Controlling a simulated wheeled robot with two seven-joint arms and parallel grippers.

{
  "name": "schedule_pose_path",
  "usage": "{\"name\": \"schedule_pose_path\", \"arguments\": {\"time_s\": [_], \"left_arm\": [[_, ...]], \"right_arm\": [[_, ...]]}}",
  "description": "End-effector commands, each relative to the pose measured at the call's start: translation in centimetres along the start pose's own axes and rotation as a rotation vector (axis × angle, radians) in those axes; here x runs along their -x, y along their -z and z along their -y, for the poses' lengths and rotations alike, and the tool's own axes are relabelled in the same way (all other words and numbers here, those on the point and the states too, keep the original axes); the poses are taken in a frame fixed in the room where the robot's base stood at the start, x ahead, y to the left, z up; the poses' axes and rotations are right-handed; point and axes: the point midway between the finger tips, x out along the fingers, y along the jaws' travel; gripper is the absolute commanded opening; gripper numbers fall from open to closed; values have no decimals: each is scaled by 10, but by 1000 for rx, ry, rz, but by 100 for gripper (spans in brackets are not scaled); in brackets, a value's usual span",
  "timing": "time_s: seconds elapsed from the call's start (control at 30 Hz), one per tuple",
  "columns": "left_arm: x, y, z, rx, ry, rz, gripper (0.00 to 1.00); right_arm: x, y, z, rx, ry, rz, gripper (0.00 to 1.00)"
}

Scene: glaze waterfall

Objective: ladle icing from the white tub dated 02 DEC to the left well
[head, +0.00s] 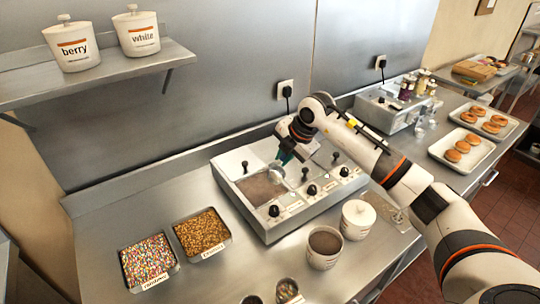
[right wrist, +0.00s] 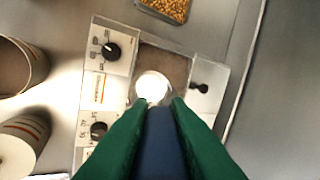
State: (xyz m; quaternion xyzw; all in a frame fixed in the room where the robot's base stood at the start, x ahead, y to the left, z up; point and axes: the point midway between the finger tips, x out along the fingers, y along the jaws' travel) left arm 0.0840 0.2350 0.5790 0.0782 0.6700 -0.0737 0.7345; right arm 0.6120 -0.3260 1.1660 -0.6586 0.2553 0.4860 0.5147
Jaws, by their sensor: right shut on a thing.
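My right gripper (head: 286,157) is shut on the blue handle of a ladle (right wrist: 160,140). It is above the left well (head: 258,190), which holds brown glaze. In the right wrist view, the ladle's round, bright white bowl (right wrist: 152,86) lies over the brown well (right wrist: 172,62). I cannot tell whether that white is icing or glare. A white tub (head: 142,33) labelled "white" stands lidded on the shelf. My left gripper is out of view.
A tub labelled "berry" (head: 73,47) is on the shelf (head: 100,78). Trays of sprinkles (head: 148,262) and golden crumbs (head: 202,232) lie left of the glaze unit (head: 320,200). Doughnut trays (head: 462,150) are at right.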

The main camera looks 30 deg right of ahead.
Motion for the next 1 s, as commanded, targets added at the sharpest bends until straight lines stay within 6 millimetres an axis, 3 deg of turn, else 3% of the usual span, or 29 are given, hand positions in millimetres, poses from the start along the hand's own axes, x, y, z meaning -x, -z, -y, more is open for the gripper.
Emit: {"name": "schedule_pose_path", "arguments": {"time_s": [0.03,0.47,0.7,1.0], "left_arm": [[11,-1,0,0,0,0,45],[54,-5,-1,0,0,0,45],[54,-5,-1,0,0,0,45],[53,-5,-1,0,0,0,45]], "right_arm": [[6,0,3,0,-21,1,0],[13,0,7,-1,-216,-1,0],[16,0,9,-1,-429,-1,0],[16,0,7,1,-446,0,0]]}}
